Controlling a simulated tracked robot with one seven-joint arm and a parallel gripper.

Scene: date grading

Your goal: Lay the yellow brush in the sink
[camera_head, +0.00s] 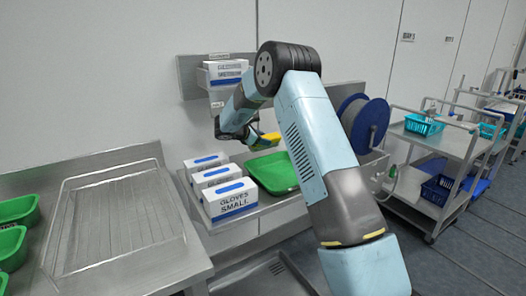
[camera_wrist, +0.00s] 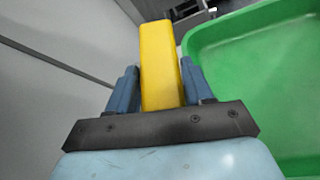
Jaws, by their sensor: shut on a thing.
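The yellow brush (camera_wrist: 160,60) is a long yellow block held between the two blue fingers of my gripper (camera_wrist: 158,85) in the wrist view. In the head view the brush (camera_head: 271,137) sticks out to the right of my gripper (camera_head: 256,139), above the green tray. My gripper is shut on it. The brush is clear of the tray in the picture, but its height is hard to tell.
A green tray (camera_head: 263,180) lies on the metal shelf beside several glove boxes (camera_head: 231,200). A ribbed metal drainboard (camera_head: 118,226) and green bins (camera_head: 10,247) are at left. A blue hose reel (camera_head: 366,124) and trolleys (camera_head: 436,150) with baskets stand at right.

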